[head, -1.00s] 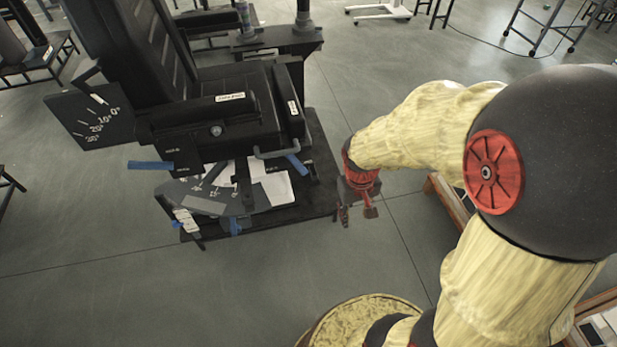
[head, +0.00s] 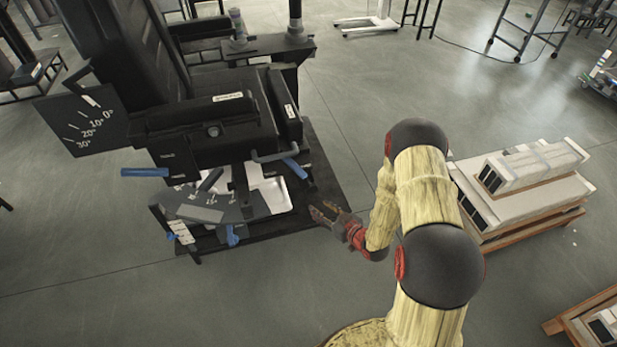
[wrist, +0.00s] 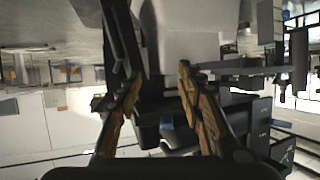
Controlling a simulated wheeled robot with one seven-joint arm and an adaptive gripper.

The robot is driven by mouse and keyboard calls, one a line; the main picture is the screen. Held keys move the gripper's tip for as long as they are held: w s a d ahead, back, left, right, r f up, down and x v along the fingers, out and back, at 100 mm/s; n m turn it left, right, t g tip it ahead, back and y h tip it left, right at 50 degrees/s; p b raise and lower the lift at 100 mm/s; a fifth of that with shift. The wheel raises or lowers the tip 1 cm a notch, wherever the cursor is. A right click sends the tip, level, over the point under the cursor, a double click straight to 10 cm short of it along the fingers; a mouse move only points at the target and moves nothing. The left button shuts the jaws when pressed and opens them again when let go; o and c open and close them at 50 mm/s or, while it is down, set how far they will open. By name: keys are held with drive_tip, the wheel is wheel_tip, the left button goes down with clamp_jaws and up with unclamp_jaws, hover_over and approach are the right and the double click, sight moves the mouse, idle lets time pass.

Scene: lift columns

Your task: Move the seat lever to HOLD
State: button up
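The black seat unit (head: 215,140) stands left of centre in the head view. A blue-handled lever (head: 145,172) sticks out to its left, below small labels too small to read. Another blue handle (head: 295,169) angles out at its right, by a grey bar. A lower blue handle (head: 232,235) hangs by a grey angle plate (head: 205,205). I cannot tell which is the seat lever, nor see a HOLD mark. My gripper (head: 318,211) is open and empty, right of the unit and apart from it.
A dark plate (head: 320,180) lies under the seat unit. A dial board (head: 85,115) with 0° to 30° marks juts out at left. A wooden pallet with pale boxes (head: 525,180) stands at right. Grey floor (head: 120,290) is clear in front.

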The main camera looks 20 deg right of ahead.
sight(305, 176)
wheel_tip(305, 176, up, 10)
drive_tip(key=w+a+t+y, duration=0.1)
drive_tip(key=w+t+y, duration=0.1)
drive_tip(key=t, duration=0.2)
drive_tip(key=shift+n, duration=0.3)
drive_tip(key=b+x, duration=0.1)
drive_tip(key=x, duration=0.3)
drive_tip(key=b+x, duration=0.1)
drive_tip(key=x, duration=0.2)
drive_tip(key=shift+w+a+f, duration=0.15)
drive_tip(key=shift+w+f, duration=0.05)
drive_tip(key=shift+w, duration=0.2)
drive_tip(key=shift+c, duration=0.9)
drive_tip(key=c, duration=0.7)
clamp_jaws()
